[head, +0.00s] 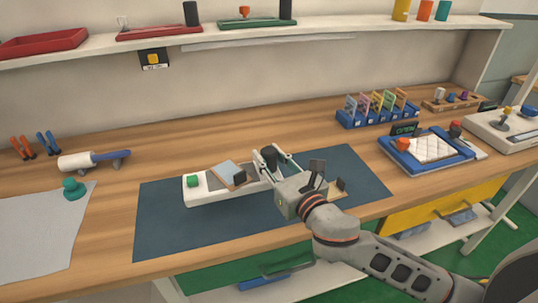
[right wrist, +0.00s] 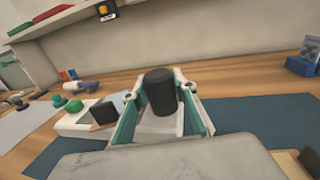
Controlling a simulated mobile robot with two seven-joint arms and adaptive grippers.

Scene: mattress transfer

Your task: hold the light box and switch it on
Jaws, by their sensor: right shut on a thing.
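The light box (head: 207,194) is a long white body on the dark blue mat, with a green button (head: 192,181) at its left end and a tilted grey-blue plate in the middle. A black upright post (head: 269,157) stands at its right end. My right gripper (head: 268,160) is shut around this post, one finger on each side. In the right wrist view, the post (right wrist: 161,92) stands between the two fingers, and the green button (right wrist: 73,105) shows at the left. The gripper hides the right end of the box. My left gripper is not in view.
The dark blue mat (head: 165,225) has free room around the box. A blue tray (head: 425,165) with a white quilted pad and a blue rack (head: 375,118) of cards stand at the right. A grey sheet (head: 40,235) and a white-blue roller (head: 85,160) lie at the left.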

